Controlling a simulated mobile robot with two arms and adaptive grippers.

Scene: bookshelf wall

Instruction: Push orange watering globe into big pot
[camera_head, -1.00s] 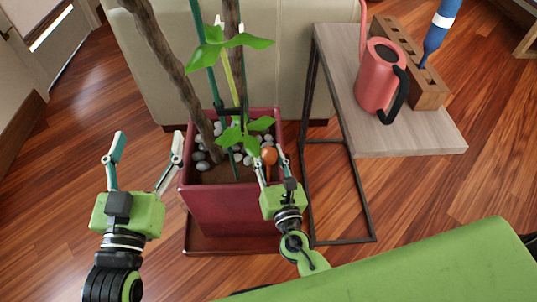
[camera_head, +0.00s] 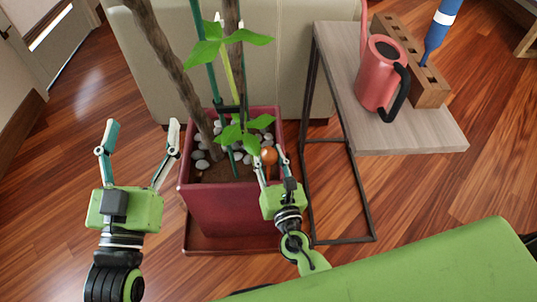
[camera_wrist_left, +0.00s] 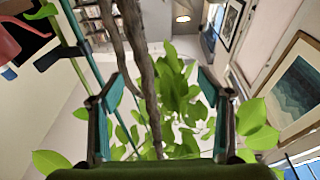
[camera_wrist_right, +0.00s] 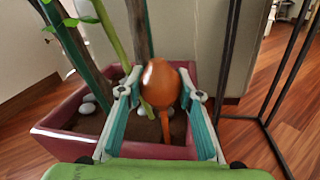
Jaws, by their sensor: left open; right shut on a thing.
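The big pot (camera_head: 225,212) is a square dark red planter with soil, pale stones and a plant with thick stems. The orange watering globe (camera_head: 269,156) is at the pot's right side. In the right wrist view the globe (camera_wrist_right: 160,84) has its round bulb up and its stem pointing down over the soil; whether the tip is in the soil I cannot tell. My right gripper (camera_head: 271,165) is shut on the globe, fingers either side of it (camera_wrist_right: 162,98). My left gripper (camera_head: 136,137) is open and empty, left of the pot, fingers pointing up.
A small side table (camera_head: 400,138) stands right of the pot, with a red watering can (camera_head: 378,82) and a wooden block (camera_head: 420,75) holding a blue globe (camera_head: 439,32). A beige sofa (camera_head: 290,60) is behind. Wooden floor is clear at left.

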